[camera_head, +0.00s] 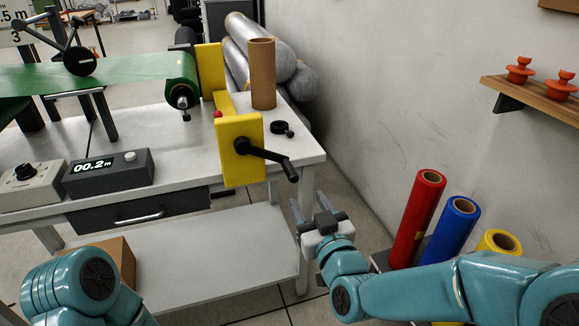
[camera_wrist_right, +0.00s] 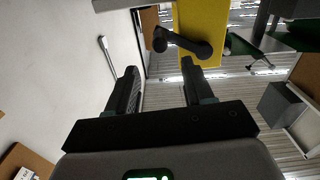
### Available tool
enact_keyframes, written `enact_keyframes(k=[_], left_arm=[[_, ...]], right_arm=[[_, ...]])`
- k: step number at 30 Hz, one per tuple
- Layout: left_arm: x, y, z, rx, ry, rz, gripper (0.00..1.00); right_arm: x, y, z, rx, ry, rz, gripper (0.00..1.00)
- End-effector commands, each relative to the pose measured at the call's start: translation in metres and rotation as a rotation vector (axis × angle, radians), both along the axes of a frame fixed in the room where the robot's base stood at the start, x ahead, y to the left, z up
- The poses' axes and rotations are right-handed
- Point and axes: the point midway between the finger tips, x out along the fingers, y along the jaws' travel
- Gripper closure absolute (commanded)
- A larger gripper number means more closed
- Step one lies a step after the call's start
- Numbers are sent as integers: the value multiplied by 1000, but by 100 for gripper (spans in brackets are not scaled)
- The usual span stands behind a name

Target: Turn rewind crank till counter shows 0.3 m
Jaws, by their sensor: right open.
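The rewind crank (camera_head: 267,155) is a black arm with a knob, mounted on a yellow bracket (camera_head: 238,172) at the bench's right end. Its arm points right and slightly down. The dark counter box (camera_head: 128,178) on the bench reads 00.2 m. My right gripper (camera_head: 309,200) is open and empty, below and right of the crank knob, apart from it. The right wrist view shows the crank (camera_wrist_right: 186,43) ahead of the open right gripper (camera_wrist_right: 159,68), near its right finger. My left gripper is out of view; only part of my left arm shows at lower left.
A green web runs to a green roller (camera_head: 181,78) beside the bracket. A cardboard tube (camera_head: 262,72) stands on the bench. Red (camera_head: 416,215), blue (camera_head: 450,232) and yellow (camera_head: 499,240) rolls stand at right. A wooden wall shelf (camera_head: 540,95) holds two orange items.

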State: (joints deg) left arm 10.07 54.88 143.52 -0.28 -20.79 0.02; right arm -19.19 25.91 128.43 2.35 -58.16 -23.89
Motion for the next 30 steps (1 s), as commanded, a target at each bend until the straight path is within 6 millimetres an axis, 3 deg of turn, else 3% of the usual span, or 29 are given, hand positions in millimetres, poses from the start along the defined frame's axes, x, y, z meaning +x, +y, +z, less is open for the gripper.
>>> enact_keyframes(k=[9,15,21,30], left_arm=[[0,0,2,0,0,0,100],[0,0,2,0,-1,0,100],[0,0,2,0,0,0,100],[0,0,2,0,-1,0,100]], right_arm=[[75,25,0,2,-2,-3,48],[108,36,0,1,-1,-4,48],[122,41,0,1,0,-4,48],[123,41,0,1,0,-3,52]])
